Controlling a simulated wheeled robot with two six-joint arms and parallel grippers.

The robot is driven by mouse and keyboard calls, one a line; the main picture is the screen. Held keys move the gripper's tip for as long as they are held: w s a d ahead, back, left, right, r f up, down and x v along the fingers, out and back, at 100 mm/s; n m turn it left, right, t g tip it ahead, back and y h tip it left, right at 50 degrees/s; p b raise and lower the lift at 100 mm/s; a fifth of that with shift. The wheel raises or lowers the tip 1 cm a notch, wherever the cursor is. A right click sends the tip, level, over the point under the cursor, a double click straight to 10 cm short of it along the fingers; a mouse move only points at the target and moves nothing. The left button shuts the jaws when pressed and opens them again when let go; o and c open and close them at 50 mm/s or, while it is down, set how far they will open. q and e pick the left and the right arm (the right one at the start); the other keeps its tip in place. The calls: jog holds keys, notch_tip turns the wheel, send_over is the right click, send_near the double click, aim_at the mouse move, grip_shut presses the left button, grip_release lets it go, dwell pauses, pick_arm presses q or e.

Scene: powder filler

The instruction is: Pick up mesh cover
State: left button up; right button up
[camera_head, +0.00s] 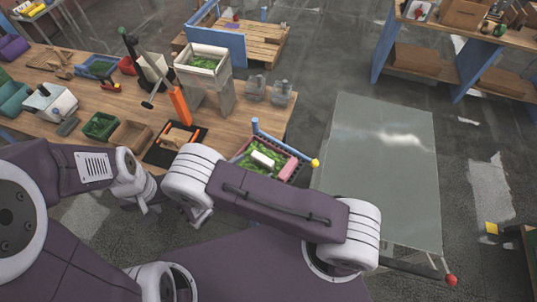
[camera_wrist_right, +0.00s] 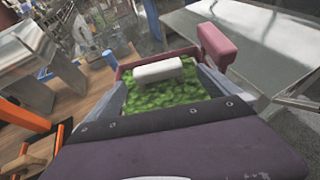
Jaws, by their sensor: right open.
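I cannot clearly single out a mesh cover. In the right wrist view, a white block (camera_wrist_right: 158,70) rests on the green surface and a pink block (camera_wrist_right: 216,43) stands at right. My right gripper (camera_wrist_right: 165,88) is open, its grey fingers at either side of the green area; no contact is visible. In the head view my arm hides part of the crate. My left gripper (camera_head: 147,198) hangs at the table's front edge, its jaws unclear.
A white hopper machine (camera_head: 205,78) stands behind an orange post (camera_head: 180,106) on the wooden table (camera_head: 60,75). A green bin (camera_head: 100,126) and a cardboard box (camera_head: 131,136) lie left.

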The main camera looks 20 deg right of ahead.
aim_at(260, 161)
jog(key=shift+w+d+f, duration=0.15)
jog(key=shift+w+d, duration=0.1)
jog(key=shift+w, duration=0.1)
jog(key=shift+x, duration=1.5)
jog(key=b+x, duration=0.1)
jog(key=x, duration=0.4)
jog(key=shift+w+d+f, duration=0.1)
jog(key=shift+w+d, duration=0.05)
jog(key=shift+w, duration=0.05)
jog(key=shift+s, duration=0.1)
jog(key=c, duration=1.3)
